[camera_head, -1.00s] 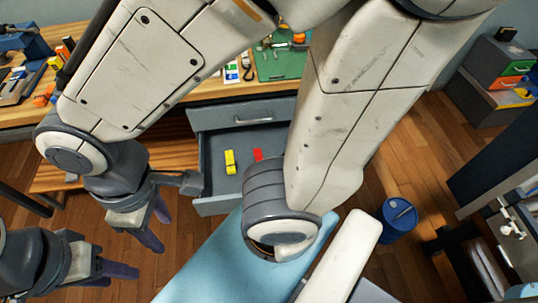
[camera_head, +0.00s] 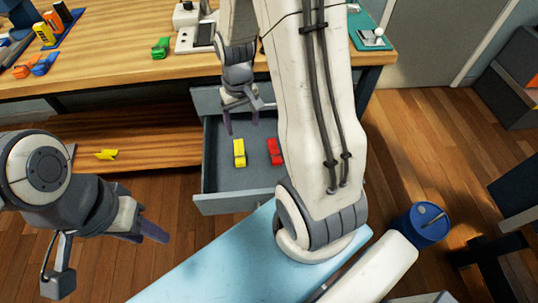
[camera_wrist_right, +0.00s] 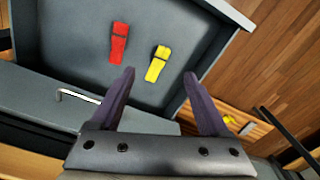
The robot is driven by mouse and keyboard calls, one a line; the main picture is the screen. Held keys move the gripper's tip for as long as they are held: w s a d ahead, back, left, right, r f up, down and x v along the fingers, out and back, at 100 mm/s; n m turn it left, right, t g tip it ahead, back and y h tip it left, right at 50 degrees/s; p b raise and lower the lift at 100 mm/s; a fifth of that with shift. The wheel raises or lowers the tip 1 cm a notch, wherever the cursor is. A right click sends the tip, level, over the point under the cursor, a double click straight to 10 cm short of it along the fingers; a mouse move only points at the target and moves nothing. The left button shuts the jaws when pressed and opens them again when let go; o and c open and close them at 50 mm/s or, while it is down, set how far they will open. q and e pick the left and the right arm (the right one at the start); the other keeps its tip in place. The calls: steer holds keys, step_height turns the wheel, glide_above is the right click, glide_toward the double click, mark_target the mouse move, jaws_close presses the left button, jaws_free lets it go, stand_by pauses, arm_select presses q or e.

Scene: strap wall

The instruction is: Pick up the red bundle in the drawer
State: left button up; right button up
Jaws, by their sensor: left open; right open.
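The red bundle (camera_head: 274,151) lies on the floor of the open grey drawer (camera_head: 225,203), right of a yellow bundle (camera_head: 239,152). The red bundle also shows in the right wrist view (camera_wrist_right: 118,43), above and left of the fingertips, with the yellow bundle (camera_wrist_right: 158,63) nearer them. My right gripper (camera_head: 242,128) is open and empty over the back part of the drawer, fingers pointing down, apart from both bundles. My left gripper (camera_head: 152,235) is open and empty, low at the left and away from the drawer. My arm hides the drawer's right side in the head view.
The wooden workbench (camera_head: 120,65) above the drawer carries green, blue and orange bundles and tools. A lower wooden shelf (camera_head: 150,150) left of the drawer holds another yellow bundle (camera_head: 106,154). A blue barrel (camera_head: 421,226) stands on the floor at right.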

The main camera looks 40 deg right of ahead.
steer(key=s+d+f+m+b, duration=0.1)
steer(key=d+f+m+b, duration=0.2)
steer(key=d+f, duration=0.7)
glide_above(275, 153)
steer(key=f, duration=0.4)
steer(key=shift+d+f+b, duration=0.35)
steer(key=shift+f, duration=0.05)
steer(key=shift+a+f+b, duration=0.15)
steer(key=shift+f+b, duration=0.25)
steer(key=shift+f, duration=1.15)
steer(key=shift+a+f+b, duration=0.1)
steer(key=shift+f+b, duration=0.25)
steer(key=shift+f, duration=1.2)
arm_select(q)
step_height(275, 153, down, 7)
arm_select(e)
jaws_close()
